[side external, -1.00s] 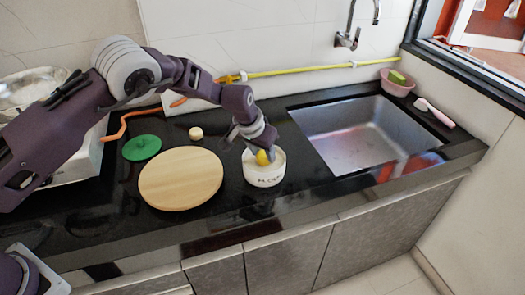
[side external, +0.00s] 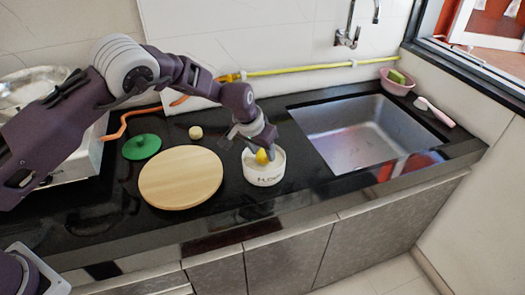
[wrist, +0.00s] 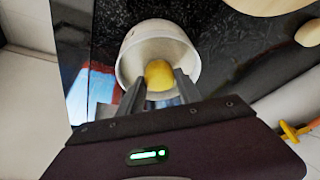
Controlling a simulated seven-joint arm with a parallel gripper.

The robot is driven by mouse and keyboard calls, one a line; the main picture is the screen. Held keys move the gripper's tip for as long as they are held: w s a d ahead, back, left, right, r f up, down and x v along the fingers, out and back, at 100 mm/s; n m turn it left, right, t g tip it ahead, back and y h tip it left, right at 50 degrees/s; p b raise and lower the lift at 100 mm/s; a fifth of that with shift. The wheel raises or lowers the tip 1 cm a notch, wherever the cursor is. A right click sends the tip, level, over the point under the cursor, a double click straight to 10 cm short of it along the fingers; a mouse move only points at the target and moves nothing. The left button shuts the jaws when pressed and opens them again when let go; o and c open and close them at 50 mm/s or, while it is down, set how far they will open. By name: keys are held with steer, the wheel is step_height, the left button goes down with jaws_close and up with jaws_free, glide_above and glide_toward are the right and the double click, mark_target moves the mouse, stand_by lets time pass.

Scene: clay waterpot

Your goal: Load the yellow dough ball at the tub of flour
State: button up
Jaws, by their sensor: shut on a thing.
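The yellow dough ball (side external: 262,157) is at the mouth of the white tub of flour (side external: 264,177), which has dark lettering on its front. My gripper (side external: 258,150) points down into the tub, shut on the ball. In the wrist view the ball (wrist: 159,75) shows between the two fingers (wrist: 160,92), inside the round rim of the tub (wrist: 128,62). The flour itself is hard to make out, and I cannot tell whether the ball touches it.
A round wooden board (side external: 181,178) lies left of the tub. A green lid (side external: 142,147) and a small pale round piece (side external: 196,132) lie behind it. The sink (side external: 360,135) opens to the right. The black counter in front of the tub is clear.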

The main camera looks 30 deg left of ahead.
mark_target(262, 154)
steer(key=shift+r, duration=3.4)
